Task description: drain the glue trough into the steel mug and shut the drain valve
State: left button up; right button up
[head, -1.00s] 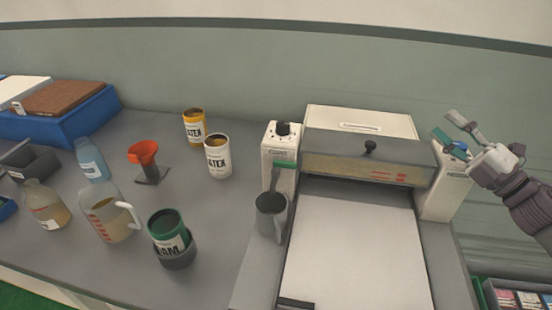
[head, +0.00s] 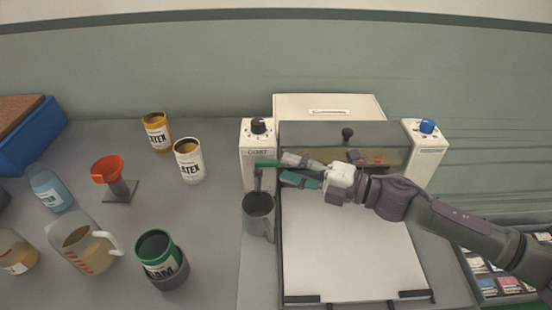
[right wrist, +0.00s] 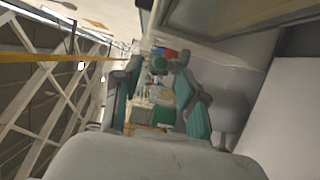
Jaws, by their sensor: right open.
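The steel mug (head: 258,205) stands upright at the left front of the roller machine, below the drain spout. The drain valve's green handle (head: 266,163) points sideways toward my right gripper. The glue trough (head: 335,155) is the dark cover area across the machine; its contents are hard to see. My right gripper (head: 283,169) is open, its fingertips close to the handle's right end; I cannot tell whether they touch it. In the right wrist view a green round shape (right wrist: 160,64) shows between the fingertips. My left gripper is not in view.
A white knob box (head: 258,145) and a blue-knob box (head: 426,140) flank the machine. The white bed (head: 345,250) is clear.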

aim_at(277, 163)
jog(key=shift+x, duration=1.8)
grip_shut()
